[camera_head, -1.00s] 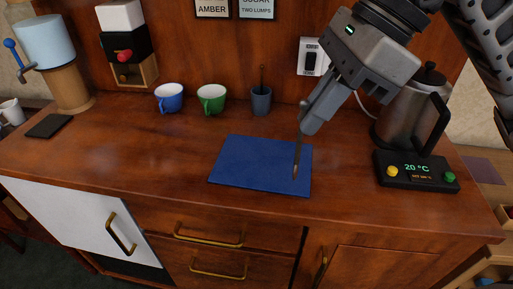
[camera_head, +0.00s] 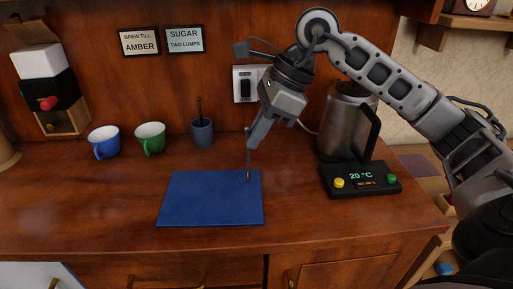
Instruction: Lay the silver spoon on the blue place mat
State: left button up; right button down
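The blue place mat (camera_head: 211,205) lies flat on the wooden counter, with nothing resting on its visible surface. My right gripper (camera_head: 254,138) is shut on the silver spoon (camera_head: 249,164) just behind the mat's far right corner in the picture. The spoon hangs nearly upright, with its lower end overlapping the mat near that corner. Whether that end touches the mat I cannot tell. The fingers hide the part of the spoon they grip. My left gripper is out of view.
A kettle (camera_head: 341,128) stands behind a base with a lit display (camera_head: 361,179), right of the mat. The counter left of the mat is clear.

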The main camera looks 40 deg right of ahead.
aim_at(248, 156)
jog(key=f, duration=0.4)
jog(key=shift+w+d, duration=0.25)
jog(key=shift+w, duration=0.1)
jog(key=shift+f, duration=0.15)
jog(key=shift+f, duration=0.15)
jog(key=c, duration=1.6)
grip_release()
jog(key=shift+r, duration=0.2)
